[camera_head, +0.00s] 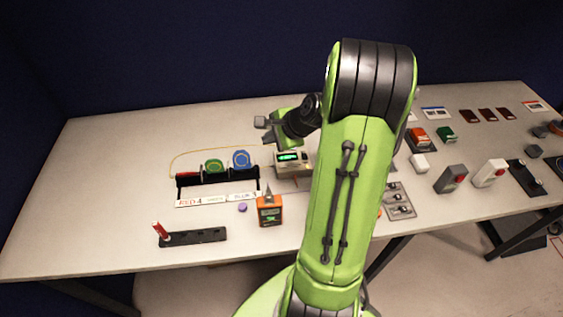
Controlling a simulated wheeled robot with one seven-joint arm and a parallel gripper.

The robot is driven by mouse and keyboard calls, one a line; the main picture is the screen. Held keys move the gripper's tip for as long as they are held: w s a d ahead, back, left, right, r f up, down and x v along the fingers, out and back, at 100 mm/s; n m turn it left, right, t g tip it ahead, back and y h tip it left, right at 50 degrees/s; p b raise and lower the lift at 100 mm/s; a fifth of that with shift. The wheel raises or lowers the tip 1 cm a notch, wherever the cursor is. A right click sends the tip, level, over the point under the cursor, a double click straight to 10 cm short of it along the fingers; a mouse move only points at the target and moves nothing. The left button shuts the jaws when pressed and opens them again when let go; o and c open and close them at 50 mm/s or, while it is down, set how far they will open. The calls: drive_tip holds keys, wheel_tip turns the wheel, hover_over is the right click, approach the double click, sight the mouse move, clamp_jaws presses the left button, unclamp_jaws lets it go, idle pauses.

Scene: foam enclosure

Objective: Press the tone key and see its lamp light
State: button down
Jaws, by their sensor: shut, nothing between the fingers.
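My gripper (263,124) is above the back middle of the table, its tip pointing left. It is shut, with nothing visible in it. An orange handheld box (269,210) with a dark face and a pointed top stands near the front edge. A beige instrument (292,159) with a lit green display sits just below my wrist in the picture, partly hidden by my arm. I cannot tell for certain which device carries the tone key, and no key or lamp is readable at this size.
A black rack (188,191) with green and blue spools stands on the left, labels before it. A black strip (205,237) holds a red stick. A purple disc (242,208) lies by the orange box. Several switch boxes (451,179) crowd the right. The table's far left is clear.

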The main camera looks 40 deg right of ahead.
sight(283, 166)
drive_tip(key=d+f+m+t, duration=0.1)
drive_tip(key=d+f+m, duration=0.2)
drive_tip(key=d+m, duration=0.1)
drive_tip(key=shift+s+d, duration=0.3)
drive_tip(key=shift+d, duration=0.3)
drive_tip(key=shift+f, duration=0.15)
wheel_tip(283, 166, down, 9)
drive_tip(key=b, duration=0.7)
drive_tip(key=shift+b, duration=0.3)
idle(0.8)
drive_tip(key=shift+f, duration=0.3)
drive_tip(key=shift+f+b, duration=0.3)
drive_tip(key=shift+b, duration=0.05)
idle(0.4)
drive_tip(key=shift+r+p, duration=0.75)
drive_tip(key=shift+r, duration=0.05)
